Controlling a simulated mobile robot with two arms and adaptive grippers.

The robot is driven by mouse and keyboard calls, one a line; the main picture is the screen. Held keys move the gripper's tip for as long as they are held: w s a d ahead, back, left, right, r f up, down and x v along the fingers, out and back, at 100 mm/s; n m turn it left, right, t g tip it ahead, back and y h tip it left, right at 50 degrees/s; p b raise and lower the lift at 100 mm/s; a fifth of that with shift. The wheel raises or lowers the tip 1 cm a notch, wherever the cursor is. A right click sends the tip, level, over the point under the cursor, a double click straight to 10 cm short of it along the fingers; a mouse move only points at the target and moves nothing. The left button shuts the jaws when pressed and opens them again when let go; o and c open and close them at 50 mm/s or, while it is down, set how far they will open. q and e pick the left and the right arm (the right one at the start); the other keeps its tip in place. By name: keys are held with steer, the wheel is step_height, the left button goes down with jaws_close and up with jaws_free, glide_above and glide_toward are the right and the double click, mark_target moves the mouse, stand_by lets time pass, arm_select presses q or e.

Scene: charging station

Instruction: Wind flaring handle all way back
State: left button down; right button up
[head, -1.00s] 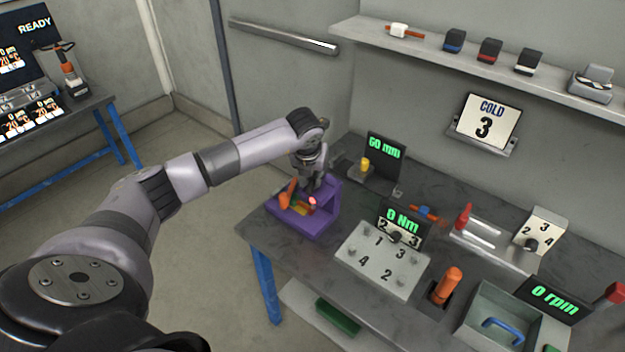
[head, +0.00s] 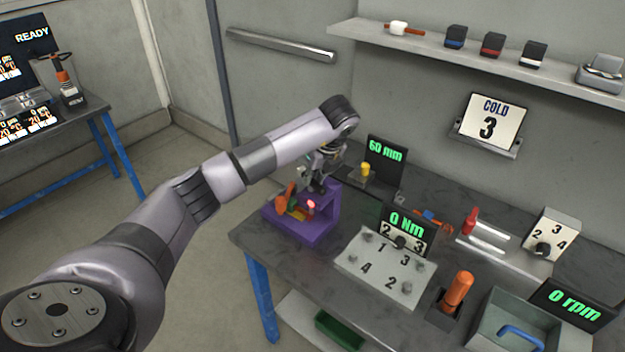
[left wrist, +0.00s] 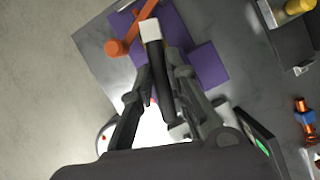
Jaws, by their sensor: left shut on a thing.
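The purple flaring fixture (head: 297,228) stands at the table's left end, with an orange handle (head: 283,203) on its left side. In the left wrist view the orange handle (left wrist: 116,47) has a round knob and a bar across the purple body. My left gripper (head: 318,184) is over the fixture, right of the orange handle. In the left wrist view a dark bar with a pale end (left wrist: 151,32) lies between my left gripper's fingers (left wrist: 160,95), and they are shut on it. How the bar joins the handle is hidden. My right gripper is not in view.
A 60 mm display (head: 386,160) and a yellow-topped piece (head: 365,168) stand close behind and right of the gripper. A numbered panel (head: 386,268) with a 0 Nm display lies to the right. Floor is free left of the table.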

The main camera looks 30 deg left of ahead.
arm_select(q)
steer(key=shift+n, duration=0.4)
steer(key=c, duration=1.6)
jaws_free()
steer(key=shift+o, duration=0.2)
steer(key=v, duration=1.2)
steer(key=shift+w, duration=0.25)
